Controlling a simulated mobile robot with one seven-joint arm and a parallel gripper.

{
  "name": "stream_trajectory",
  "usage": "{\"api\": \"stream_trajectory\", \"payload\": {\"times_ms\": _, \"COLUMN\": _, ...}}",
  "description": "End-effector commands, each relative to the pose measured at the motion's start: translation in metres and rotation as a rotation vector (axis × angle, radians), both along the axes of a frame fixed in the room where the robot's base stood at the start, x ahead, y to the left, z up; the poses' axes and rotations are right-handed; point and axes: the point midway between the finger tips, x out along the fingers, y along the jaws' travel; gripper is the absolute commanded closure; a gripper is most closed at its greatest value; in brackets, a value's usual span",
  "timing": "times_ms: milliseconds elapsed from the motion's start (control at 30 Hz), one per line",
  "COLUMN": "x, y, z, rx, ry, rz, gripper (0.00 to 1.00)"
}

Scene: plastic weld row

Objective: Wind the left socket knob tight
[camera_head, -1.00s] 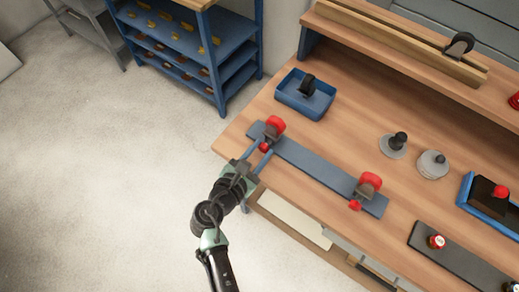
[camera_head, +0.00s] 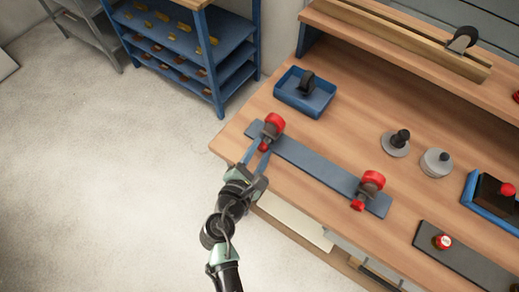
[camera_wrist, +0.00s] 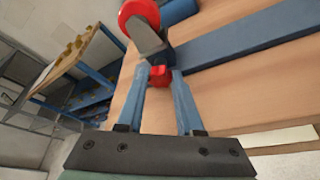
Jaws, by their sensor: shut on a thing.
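The left socket knob (camera_head: 263,147) is a small red knob at the front of the left socket unit, which has a larger red wheel (camera_head: 275,122) on top. In the wrist view the red knob (camera_wrist: 159,75) sits between the tips of my two blue fingers. My gripper (camera_head: 258,149) is shut on this knob, at the left end of the long blue-grey board (camera_head: 318,166). The right socket unit (camera_head: 370,184) has a matching red knob (camera_head: 357,205) at the board's right end.
A blue tray (camera_head: 281,95) with a black part stands behind the left socket. Grey discs with black knobs (camera_head: 394,146) are on the bench to the right. A dark plate (camera_head: 465,258) with a red-topped piece lies at front right. A blue shelf rack (camera_head: 222,60) stands at back left.

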Motion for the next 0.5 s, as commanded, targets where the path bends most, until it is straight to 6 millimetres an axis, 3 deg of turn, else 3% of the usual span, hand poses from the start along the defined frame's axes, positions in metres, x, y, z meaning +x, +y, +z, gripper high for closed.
{"api": "stream_trajectory", "payload": {"times_ms": 100, "x": -0.0002, "y": -0.0001, "z": -0.0002, "rx": 0.0, "ry": 0.001, "rz": -0.001, "gripper": 1.0}}
{"api": "stream_trajectory", "payload": {"times_ms": 133, "x": -0.0002, "y": -0.0001, "z": -0.0002, "rx": 0.0, "ry": 0.001, "rz": -0.001, "gripper": 0.61}}
{"api": "stream_trajectory", "payload": {"times_ms": 267, "x": -0.0002, "y": 0.0, "z": -0.0002, "rx": -0.001, "ry": 0.001, "rz": 0.0, "gripper": 0.38}}
{"api": "stream_trajectory", "payload": {"times_ms": 500, "x": -0.0001, "y": 0.0, "z": -0.0003, "rx": -0.001, "ry": 0.001, "rz": 0.0, "gripper": 0.34}}
